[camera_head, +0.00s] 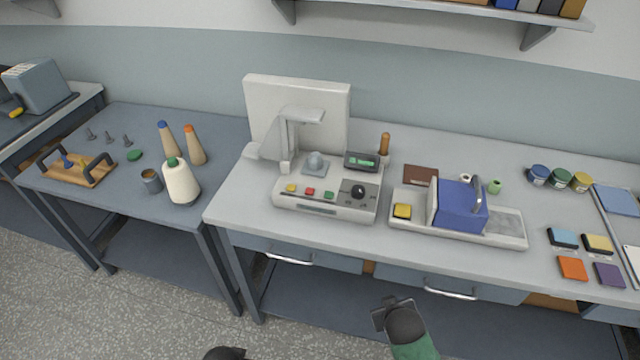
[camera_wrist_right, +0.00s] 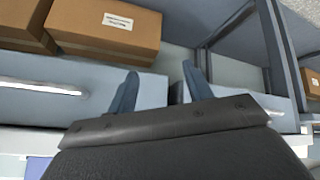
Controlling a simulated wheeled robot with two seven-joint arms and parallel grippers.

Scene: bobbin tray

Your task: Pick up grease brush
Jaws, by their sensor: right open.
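I cannot clearly make out a grease brush. An upright brown wooden handle (camera_head: 384,145) stands behind the grey machine on the right bench, and its lower end is hidden. A small grey tin (camera_head: 151,181) stands on the left table, and its contents are too small to tell. My right gripper (camera_head: 390,312) is in front of the right bench, below its top and apart from these things. In the right wrist view its two fingers (camera_wrist_right: 160,82) are open and empty. A dark part of my left arm (camera_head: 225,353) shows at the bottom edge; its jaws cannot be made out.
Drawer handles (camera_head: 450,292) stick out near my right gripper. Cardboard boxes (camera_wrist_right: 105,30) lie below.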

